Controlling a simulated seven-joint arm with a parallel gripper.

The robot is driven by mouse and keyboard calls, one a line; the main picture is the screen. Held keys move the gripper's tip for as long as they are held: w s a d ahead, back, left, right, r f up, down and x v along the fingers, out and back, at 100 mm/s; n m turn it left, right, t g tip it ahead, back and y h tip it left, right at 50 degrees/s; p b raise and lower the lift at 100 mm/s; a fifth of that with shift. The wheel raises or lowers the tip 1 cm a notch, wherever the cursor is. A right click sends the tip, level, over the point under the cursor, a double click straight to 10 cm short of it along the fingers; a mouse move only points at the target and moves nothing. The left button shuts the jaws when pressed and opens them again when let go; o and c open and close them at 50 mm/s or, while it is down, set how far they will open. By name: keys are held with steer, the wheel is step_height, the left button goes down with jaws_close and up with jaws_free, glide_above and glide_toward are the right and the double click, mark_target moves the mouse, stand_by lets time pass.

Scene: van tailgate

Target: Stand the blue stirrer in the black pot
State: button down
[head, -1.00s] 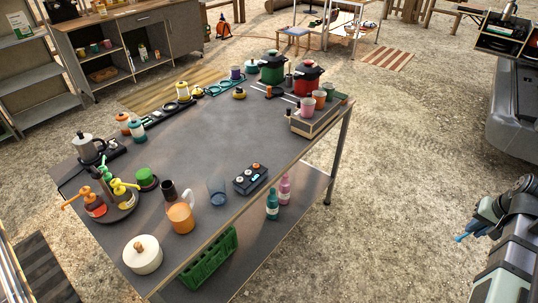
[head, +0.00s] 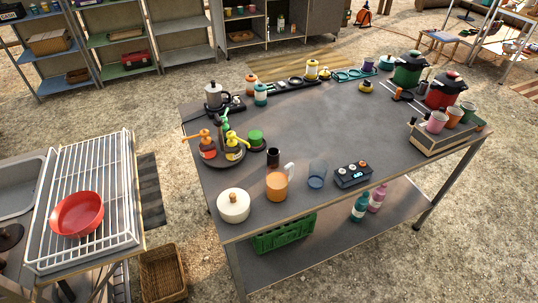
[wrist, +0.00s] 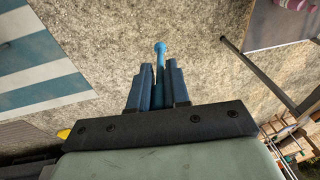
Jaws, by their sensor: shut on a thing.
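My gripper (wrist: 157,72) shows only in the wrist view. Its two dark fingers are shut on the blue stirrer (wrist: 160,49), whose rounded end sticks out past the fingertips. Bare gravel lies behind it in that view. In the head view a small dark, upright pot (head: 273,157) stands on the grey table (head: 310,120), just behind and left of an orange mug. It looks like the black pot; its inside is too small to make out. My gripper and the stirrer are not in the head view.
Near the dark pot stand the orange mug (head: 277,185), a clear blue glass (head: 317,174), a white lidded jar (head: 233,205), a green-topped jar (head: 256,139) and a tray of pump bottles (head: 228,160). The table's middle is clear. A dish rack (head: 128,195) stands at left.

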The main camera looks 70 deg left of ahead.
stand_by(0.6)
steer(key=w+a+r+n, duration=0.1)
steer(key=a+r+n, duration=0.1)
steer(key=a, duration=1)
steer(key=w+a+r+n, duration=0.1)
steer(key=a+n, duration=0.1)
steer(key=a, duration=0.9)
steer(key=s+a+r+n+g, duration=0.15)
steer(key=s+a, duration=0.25)
steer(key=a, duration=0.8)
steer(key=s+a+r+n, duration=0.2)
steer(key=s+a+n, duration=0.1)
steer(key=a, duration=0.8)
steer(key=s+a+r+n+h, duration=0.1)
steer(key=s+a+r+n, duration=0.1)
steer(key=s+a, duration=0.7)
steer(key=s+a+r+n, duration=0.1)
steer(key=s+a, duration=0.6)
steer(key=a, duration=0.5)
steer(key=s+a+r+n, duration=0.2)
steer(key=s+a, duration=0.5)
steer(key=s, duration=0.4)
steer(key=s+a+r+n, duration=0.2)
steer(key=s+a, duration=0.4)
steer(key=s, duration=0.4)
steer(key=shift+h, duration=0.3)
steer(key=shift+s+a+f, duration=0.1)
steer(key=shift+f, duration=2.4)
steer(key=shift+a+f, duration=0.1)
steer(key=shift+f, duration=2.35)
